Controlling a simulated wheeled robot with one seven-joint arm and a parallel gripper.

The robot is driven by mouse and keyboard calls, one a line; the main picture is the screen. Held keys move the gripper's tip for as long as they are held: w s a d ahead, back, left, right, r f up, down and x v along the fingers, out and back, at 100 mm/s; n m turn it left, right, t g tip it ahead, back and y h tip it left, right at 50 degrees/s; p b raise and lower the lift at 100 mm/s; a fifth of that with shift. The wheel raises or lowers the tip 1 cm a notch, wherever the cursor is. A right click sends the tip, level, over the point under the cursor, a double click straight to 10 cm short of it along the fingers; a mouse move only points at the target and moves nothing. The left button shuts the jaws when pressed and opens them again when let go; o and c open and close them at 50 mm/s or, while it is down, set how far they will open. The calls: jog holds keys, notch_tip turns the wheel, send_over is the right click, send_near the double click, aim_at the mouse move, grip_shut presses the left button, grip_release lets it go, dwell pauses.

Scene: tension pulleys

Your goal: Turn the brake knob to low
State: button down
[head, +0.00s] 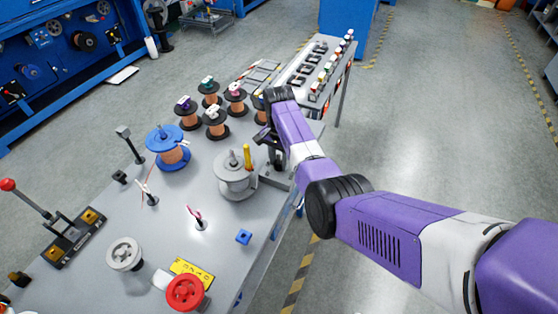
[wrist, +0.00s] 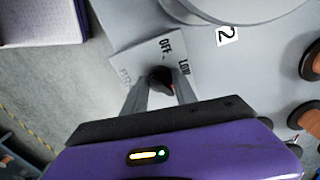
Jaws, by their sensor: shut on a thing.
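The brake knob (wrist: 160,78) is a small dark knob on a grey label plate (wrist: 135,52) in the wrist view. OFF is printed above it and LOW to its right; a fainter label at the left is hard to read. My gripper (wrist: 157,88) has its two fingers closed around the knob. Which label the knob points to cannot be told, as the fingers cover much of it. In the head view my gripper (head: 275,158) is down at the table's right edge, beside the grey spool (head: 235,187), and the knob is hidden.
The grey table (head: 150,225) holds a blue spool (head: 167,147), several copper wire spools behind, and a red handwheel (head: 186,292) in front. A side table (head: 318,75) with small coloured items stands beyond my gripper. The floor at the right is clear.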

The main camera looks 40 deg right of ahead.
aim_at(279, 161)
jog(key=n+p, duration=0.1)
jog(key=n, duration=0.5)
jog(key=shift+r, duration=0.1)
jog(key=n+p, duration=0.1)
jog(key=n, duration=0.4)
jog(key=shift+n, duration=0.3)
dwell(0.4)
jog(key=c, duration=1)
grip_release()
jog(key=shift+r, duration=3.85)
